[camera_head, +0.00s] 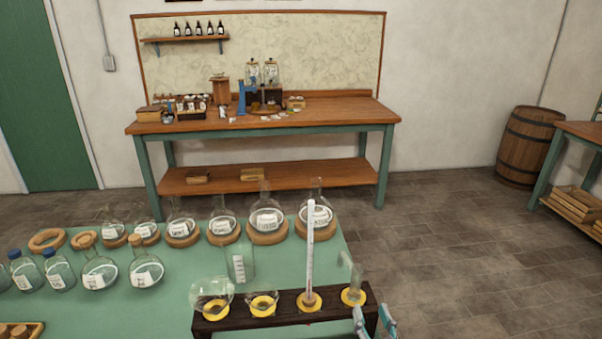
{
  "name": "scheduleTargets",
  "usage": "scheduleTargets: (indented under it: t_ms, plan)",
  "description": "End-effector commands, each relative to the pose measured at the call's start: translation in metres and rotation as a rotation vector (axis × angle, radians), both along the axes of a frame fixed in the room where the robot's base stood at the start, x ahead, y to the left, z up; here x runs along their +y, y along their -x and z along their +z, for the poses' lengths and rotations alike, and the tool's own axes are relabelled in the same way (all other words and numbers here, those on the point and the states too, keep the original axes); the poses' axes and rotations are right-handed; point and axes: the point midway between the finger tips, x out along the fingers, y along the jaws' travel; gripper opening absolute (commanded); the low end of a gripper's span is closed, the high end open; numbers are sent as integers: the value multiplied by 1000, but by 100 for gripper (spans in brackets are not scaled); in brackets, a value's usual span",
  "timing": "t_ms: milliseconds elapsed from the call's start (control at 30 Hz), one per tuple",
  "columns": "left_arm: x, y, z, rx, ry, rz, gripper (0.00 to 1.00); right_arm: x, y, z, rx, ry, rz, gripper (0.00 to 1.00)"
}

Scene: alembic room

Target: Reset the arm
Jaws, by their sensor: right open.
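My right gripper (374,323) shows at the bottom edge of the head view, with its two pale teal fingertips apart and nothing between them. It is just in front of the right end of a dark wooden rack (285,309) on the near green table. The rest of the right arm is below the picture. My left gripper is not in the picture.
The near green table (120,312) holds several labelled round flasks on cork rings, a glass beaker (240,263), and a tall white thermometer-like rod (310,250) upright in the rack. A wooden workbench (330,112) stands behind; a barrel (528,146) stands right. Floor at right is clear.

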Motion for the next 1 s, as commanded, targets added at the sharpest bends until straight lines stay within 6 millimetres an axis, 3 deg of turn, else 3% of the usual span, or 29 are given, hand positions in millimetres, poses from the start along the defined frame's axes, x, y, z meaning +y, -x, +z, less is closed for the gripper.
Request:
scheduleTargets:
  t_ms: [167,300,500,700,900,967,1000]
  plan:
    - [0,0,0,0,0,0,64,-31,26,-28,148,-562,-223,45]
    - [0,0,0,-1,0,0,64,-51,69,-66,270,-1161,-531,45]
    - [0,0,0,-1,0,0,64,-52,135,-105,338,-1783,-996,45]
    - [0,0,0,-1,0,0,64,-41,185,-121,325,-2104,-1365,45]
    - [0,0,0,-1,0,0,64,-27,227,-126,270,-2297,-1707,45]
    - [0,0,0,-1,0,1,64,-23,236,-131,251,-2328,-1795,45]
    - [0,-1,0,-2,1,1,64,-23,231,-144,254,-2316,-1791,45]
